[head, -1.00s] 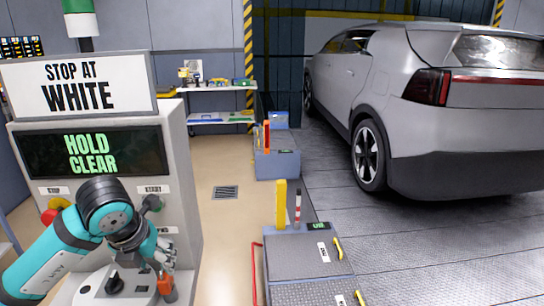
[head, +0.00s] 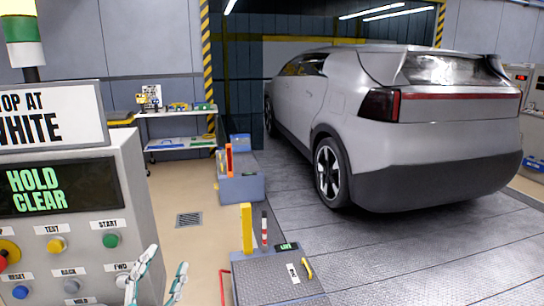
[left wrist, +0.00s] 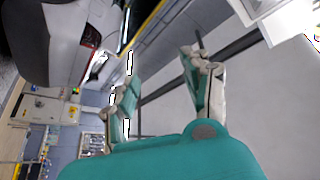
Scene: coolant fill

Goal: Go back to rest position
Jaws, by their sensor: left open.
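My left gripper (head: 157,274) shows at the bottom of the head view, in front of the control console (head: 128,190). Its two teal and grey fingers are spread apart with nothing between them. In the left wrist view the same gripper (left wrist: 165,85) is open and empty. The console carries a sign reading "WHITE" and a screen (head: 62,186) showing "HOLD CLEAR". Its face has a green START button (head: 110,241), a yellow TEST button (head: 57,245) and a blue button (head: 20,292). My right gripper is not in view.
A silver car (head: 430,130) stands on the metal floor plates to the right. A low grey platform with a yellow post (head: 247,229) is at bottom centre. A workbench (head: 175,112) stands at the back. The beige floor between console and platform is clear.

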